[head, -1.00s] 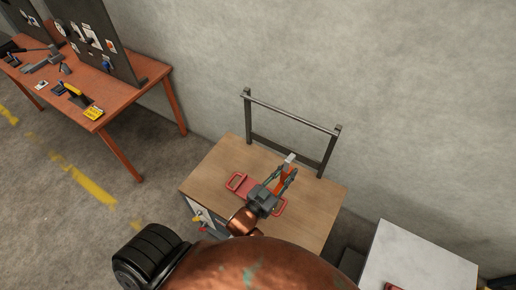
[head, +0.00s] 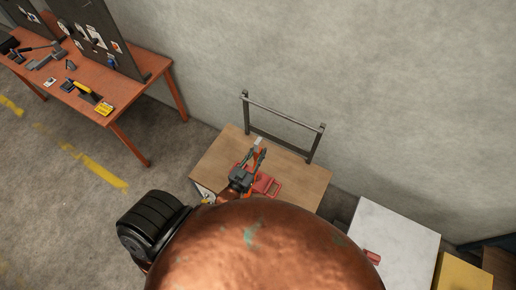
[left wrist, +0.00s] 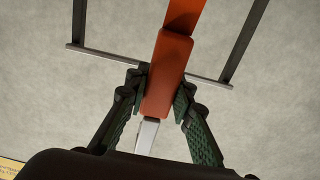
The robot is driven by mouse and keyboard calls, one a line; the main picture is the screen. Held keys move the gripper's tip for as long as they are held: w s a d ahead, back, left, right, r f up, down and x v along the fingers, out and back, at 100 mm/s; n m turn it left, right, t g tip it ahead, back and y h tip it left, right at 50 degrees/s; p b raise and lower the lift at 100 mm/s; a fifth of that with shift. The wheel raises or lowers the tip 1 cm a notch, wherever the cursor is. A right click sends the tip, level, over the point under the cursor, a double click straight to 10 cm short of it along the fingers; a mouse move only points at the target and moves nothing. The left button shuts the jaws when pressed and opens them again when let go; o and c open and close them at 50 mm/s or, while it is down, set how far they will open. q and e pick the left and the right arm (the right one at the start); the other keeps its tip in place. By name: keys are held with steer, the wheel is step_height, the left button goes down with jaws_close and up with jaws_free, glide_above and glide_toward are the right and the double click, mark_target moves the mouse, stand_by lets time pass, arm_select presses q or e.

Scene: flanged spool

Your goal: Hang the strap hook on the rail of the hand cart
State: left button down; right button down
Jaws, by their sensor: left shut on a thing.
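My left gripper (head: 256,160) is shut on the strap hook (head: 260,142), above the hand cart's wooden top (head: 308,184). In the left wrist view the orange-red strap hook (left wrist: 168,75) sits between the fingers of the gripper (left wrist: 160,100), with a pale metal piece at its lower end. The cart's rail (head: 283,113) is a dark bar between two posts at the back of the cart. In the left wrist view the rail (left wrist: 105,53) passes behind the strap hook; I cannot tell whether they touch. My right gripper is not in view.
A red handled piece (head: 268,186) lies on the cart top beside the gripper. A grey wall (head: 380,90) stands behind the cart. A pale-topped table (head: 398,240) is at right, and an orange workbench (head: 135,92) with tools is at far left.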

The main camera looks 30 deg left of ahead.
arm_select(q)
steer(key=shift+w, duration=0.4)
steer(key=shift+w+a+b, duration=0.1)
steer(key=shift+w+b, duration=0.4)
steer(key=shift+w, duration=0.4)
steer(key=w+f+b, duration=0.2)
steer(key=w+b, duration=0.6)
steer(key=w, duration=0.9)
steer(key=shift+w+a+f+b, duration=0.15)
steer(key=shift+a+f+b, duration=0.25)
steer(key=shift+a, duration=0.05)
steer(key=c, duration=1.6)
jaws_free()
